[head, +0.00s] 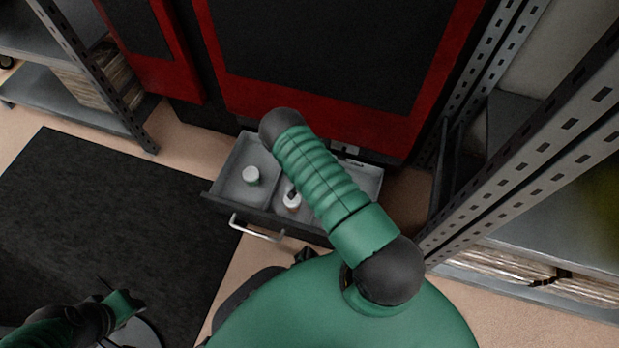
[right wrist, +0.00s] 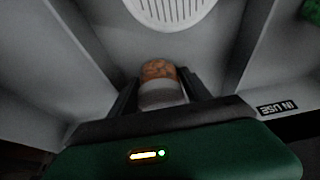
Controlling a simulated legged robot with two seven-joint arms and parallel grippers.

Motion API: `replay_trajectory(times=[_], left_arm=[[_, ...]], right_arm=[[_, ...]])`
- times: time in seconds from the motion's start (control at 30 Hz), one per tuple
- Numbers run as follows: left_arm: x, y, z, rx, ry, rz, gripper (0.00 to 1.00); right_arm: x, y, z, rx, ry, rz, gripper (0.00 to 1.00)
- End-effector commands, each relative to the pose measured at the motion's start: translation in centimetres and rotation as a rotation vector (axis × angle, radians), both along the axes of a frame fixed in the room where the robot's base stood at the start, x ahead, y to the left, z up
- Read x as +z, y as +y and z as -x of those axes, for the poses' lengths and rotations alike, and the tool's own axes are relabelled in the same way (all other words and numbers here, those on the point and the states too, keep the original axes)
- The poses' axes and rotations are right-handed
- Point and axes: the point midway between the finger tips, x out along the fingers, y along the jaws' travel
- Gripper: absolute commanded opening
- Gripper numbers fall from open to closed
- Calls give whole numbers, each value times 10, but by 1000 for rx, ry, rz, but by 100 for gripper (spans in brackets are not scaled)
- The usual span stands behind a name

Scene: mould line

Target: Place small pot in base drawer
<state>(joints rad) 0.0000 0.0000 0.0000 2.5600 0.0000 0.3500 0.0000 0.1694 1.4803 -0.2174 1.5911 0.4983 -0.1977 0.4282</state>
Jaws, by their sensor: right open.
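The base drawer (head: 222,194) is pulled open below the red-framed cabinet and has grey compartments. One small white-topped pot (head: 251,175) stands in its left compartment. A second small pot (head: 291,201), white with some orange-brown, shows beside my right arm. In the right wrist view, a small pot (right wrist: 161,88) with a white band and orange-brown body is between the fingers of my right gripper (right wrist: 162,90), which is open; I cannot tell which head-view pot this is. My right gripper is hidden behind my arm in the head view. My left gripper (head: 118,303) is at the lower left, its fingers unclear.
A white slotted disc (right wrist: 172,8) and grey walls show in the right wrist view, with an "IN USE" label (right wrist: 277,108). Metal shelving (head: 560,130) stands at right and more at upper left. A dark mat (head: 120,210) covers the floor at left.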

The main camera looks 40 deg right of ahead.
Motion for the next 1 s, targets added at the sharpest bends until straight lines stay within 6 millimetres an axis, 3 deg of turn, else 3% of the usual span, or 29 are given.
replay_trajectory(times=[0.07, 0.4, 0.6, 0.73, 0.83, 0.9, 1.0], left_arm=[[10, 0, 0, 0, 0, 0, 36], [66, 0, 0, 0, 0, 0, 36], [77, 0, 0, 0, 0, 0, 36], [77, 0, 0, 0, 0, 0, 36], [76, 0, 0, 0, 0, 0, 36], [76, 0, 0, 0, 0, 0, 36], [76, 0, 0, 0, 0, 0, 36]], right_arm=[[9, 3, 6, -3, 12, -6, 62], [93, 31, 19, -2, 6, -4, 62], [115, 40, 23, -2, 3, -2, 62], [137, 53, 13, 39, 3, -24, 62], [180, 79, -3, 136, 6, -69, 62], [220, 103, -10, 238, 15, -105, 62], [276, 137, -8, 397, 31, -143, 62]])
